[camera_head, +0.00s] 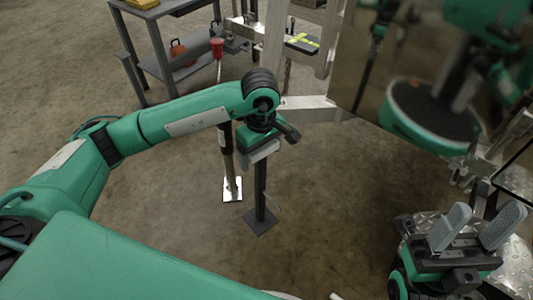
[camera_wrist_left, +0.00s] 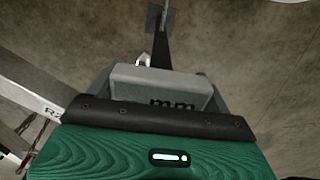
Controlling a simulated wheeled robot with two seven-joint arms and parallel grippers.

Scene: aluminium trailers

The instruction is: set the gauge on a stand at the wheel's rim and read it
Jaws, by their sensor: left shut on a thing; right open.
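My left gripper (camera_head: 262,154) is shut on the upper end of a dark upright stand (camera_head: 260,190) with a square base plate (camera_head: 260,222). I cannot tell whether the plate touches the floor. In the left wrist view, the left gripper (camera_wrist_left: 160,88) shows its grey finger with dark marks, and the stand's post and plate (camera_wrist_left: 160,17) extend beyond it. The gauge's dial is not visible, so no reading shows. My right gripper (camera_head: 476,228) is open and empty at the lower right, its two grey fingers apart. I cannot make out the wheel or its rim.
A red-topped post (camera_head: 217,48) with a shiny foot plate (camera_head: 232,189) stands just left of the stand. An aluminium beam (camera_head: 308,108) is behind. A grey bench (camera_head: 155,45) is at the upper left. Diamond plate (camera_head: 517,255) lies at right.

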